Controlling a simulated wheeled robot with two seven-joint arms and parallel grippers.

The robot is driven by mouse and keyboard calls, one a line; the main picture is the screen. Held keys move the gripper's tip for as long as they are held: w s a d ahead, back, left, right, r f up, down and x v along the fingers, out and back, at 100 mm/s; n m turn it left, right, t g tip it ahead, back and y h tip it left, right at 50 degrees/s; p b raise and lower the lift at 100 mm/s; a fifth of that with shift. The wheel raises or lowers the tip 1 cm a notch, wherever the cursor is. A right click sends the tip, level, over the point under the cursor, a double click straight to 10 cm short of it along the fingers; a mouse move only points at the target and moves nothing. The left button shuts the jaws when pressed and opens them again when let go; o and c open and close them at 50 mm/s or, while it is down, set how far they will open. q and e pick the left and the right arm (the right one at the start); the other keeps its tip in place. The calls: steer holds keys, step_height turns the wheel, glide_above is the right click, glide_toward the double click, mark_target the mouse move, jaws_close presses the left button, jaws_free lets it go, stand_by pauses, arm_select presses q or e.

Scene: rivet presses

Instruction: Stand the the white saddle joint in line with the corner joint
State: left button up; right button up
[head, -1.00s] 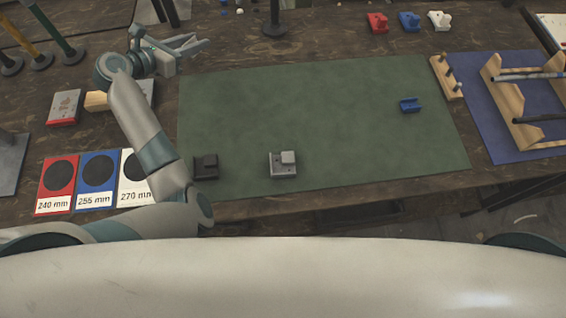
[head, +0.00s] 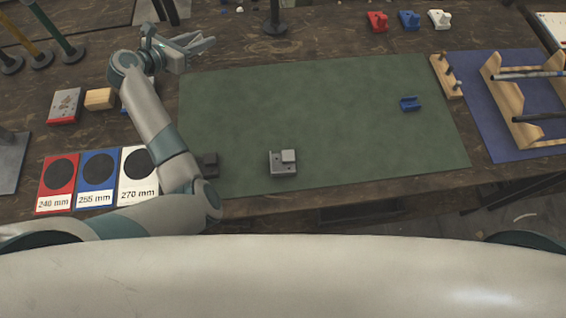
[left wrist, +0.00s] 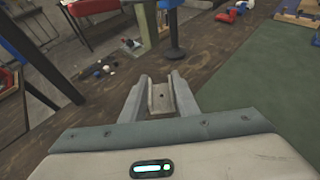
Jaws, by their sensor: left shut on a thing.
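My left gripper (head: 203,43) is raised past the far left corner of the green mat (head: 330,120). In the left wrist view its fingers (left wrist: 160,84) are shut on a pale channel-shaped piece with a small dark hole, apparently the white saddle joint (left wrist: 160,100). In the head view the held piece is hard to make out. A grey stepped joint (head: 283,163), apparently the corner joint, sits near the mat's front edge. A dark block (head: 210,164) stands left of it, partly behind my arm. A blue saddle joint (head: 410,104) lies on the mat's right. My right gripper is out of view.
Red (head: 377,21), blue (head: 409,20) and white (head: 439,19) pieces stand at the back. A wooden rack (head: 520,105) is at right. Length cards (head: 98,180) lie at left, partly behind my arm. A dark post (head: 275,20) stands behind the mat, whose middle is clear.

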arm_select(q)
steer(key=shift+s+a+r, duration=0.25)
steer(key=shift+s+r, duration=0.05)
steer(key=shift+s, duration=0.1)
steer(key=s+d+r+m+g+h, duration=0.1)
steer(key=s+r, duration=0.2)
steer(key=s, duration=0.4)
steer(key=s+d+r+m+g+h, duration=0.1)
steer(key=s+r, duration=0.2)
steer(key=s, duration=0.4)
steer(key=s+r+m+g+h+b, duration=0.1)
steer(key=s+r+m, duration=0.1)
steer(key=s, duration=0.5)
steer(key=shift+d+r+g+h, duration=0.3)
steer(key=shift+d+r, duration=0.1)
steer(key=shift+r, duration=0.4)
steer(key=shift+w+d, duration=0.1)
